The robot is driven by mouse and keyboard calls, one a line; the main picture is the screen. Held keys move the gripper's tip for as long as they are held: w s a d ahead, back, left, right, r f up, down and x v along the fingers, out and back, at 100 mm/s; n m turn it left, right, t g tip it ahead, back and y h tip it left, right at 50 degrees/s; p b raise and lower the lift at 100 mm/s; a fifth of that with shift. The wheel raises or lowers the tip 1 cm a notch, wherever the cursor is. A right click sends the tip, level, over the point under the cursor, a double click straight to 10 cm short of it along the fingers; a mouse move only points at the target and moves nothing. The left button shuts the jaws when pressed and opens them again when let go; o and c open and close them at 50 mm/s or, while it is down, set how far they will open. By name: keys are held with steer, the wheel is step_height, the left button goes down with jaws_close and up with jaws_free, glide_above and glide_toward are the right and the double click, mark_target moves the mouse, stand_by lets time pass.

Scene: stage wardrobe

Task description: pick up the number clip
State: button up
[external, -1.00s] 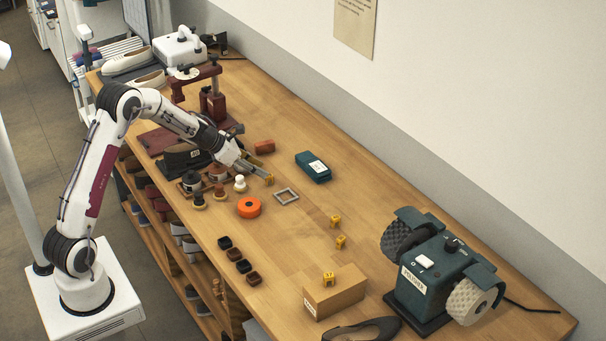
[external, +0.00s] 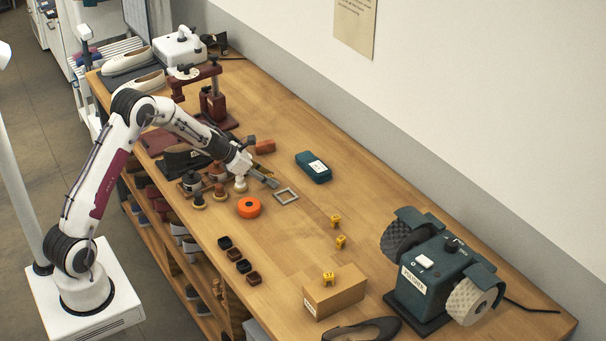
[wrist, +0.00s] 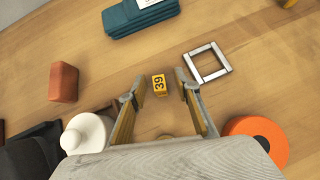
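A yellow number clip (wrist: 159,84) marked 39 stands on the wooden table, centred in the wrist view. My gripper (wrist: 157,95) is open, with one finger on each side of the clip and visible gaps between them. The clip sits at about fingertip level, and neither finger appears to touch it. In the external view my gripper (external: 268,180) is low over the table beside the square metal frame, and it hides this clip. Other yellow clips stand further right: two on the table (external: 335,221) (external: 340,241) and one on a cardboard box (external: 328,278).
The square frame (wrist: 207,62) and orange disc (wrist: 256,141) lie close on the right. A white knob (wrist: 86,133) and reddish block (wrist: 64,83) are on the left. A teal case (wrist: 140,15) lies beyond. A grinding machine (external: 430,275) stands at the far right.

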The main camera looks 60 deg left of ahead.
stand_by(0.4)
steer(key=c, duration=0.8)
steer(key=shift+r, duration=0.1)
steer(key=shift+c, duration=0.2)
steer(key=shift+r, duration=4.9)
